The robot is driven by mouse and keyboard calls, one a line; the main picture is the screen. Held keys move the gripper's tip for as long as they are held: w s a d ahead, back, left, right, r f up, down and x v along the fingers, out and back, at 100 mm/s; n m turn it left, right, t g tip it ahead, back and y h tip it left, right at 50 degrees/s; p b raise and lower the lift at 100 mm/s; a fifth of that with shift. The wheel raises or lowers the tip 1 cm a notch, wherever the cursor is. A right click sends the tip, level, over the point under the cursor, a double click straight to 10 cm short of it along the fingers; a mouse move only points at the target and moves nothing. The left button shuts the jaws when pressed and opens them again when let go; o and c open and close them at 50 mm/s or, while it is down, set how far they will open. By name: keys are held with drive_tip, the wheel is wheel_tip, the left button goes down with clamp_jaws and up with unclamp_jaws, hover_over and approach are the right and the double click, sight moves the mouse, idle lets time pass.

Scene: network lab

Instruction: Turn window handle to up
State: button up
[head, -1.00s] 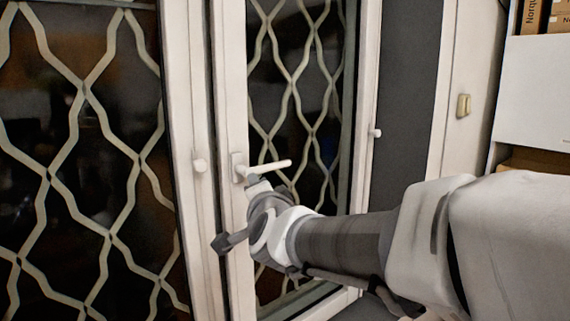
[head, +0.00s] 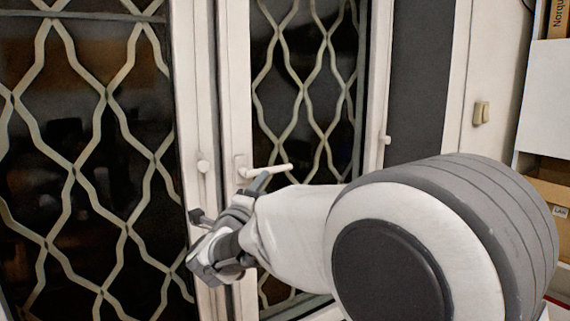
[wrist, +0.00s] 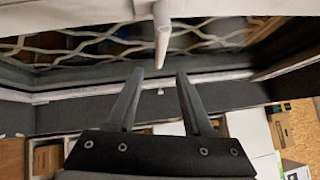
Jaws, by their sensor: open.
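The white window handle (head: 268,170) sits on the frame of the right-hand window and points right, about level, in the head view. My gripper (head: 268,179) is at the handle, just below its lever, with the wrist to the lower left. In the wrist view the handle (wrist: 162,34) comes down from the top, and its free end shows in line with the gap between my two open fingertips (wrist: 160,73). The fingers stand apart on either side with nothing gripped. I cannot tell whether either finger touches the handle.
A lattice grille (head: 108,92) lies behind the glass. White knobs stick out of the frame left (head: 203,166) and right (head: 387,140) of the handle. A light switch (head: 481,112) and a shelf with boxes (head: 548,190) are at the right.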

drive_tip(key=p+x, duration=0.2)
drive_tip(key=x, duration=1.1)
drive_tip(key=shift+w+d+p, duration=0.1)
drive_tip(key=shift+w+p, duration=0.25)
clamp_jaws()
idle(0.7)
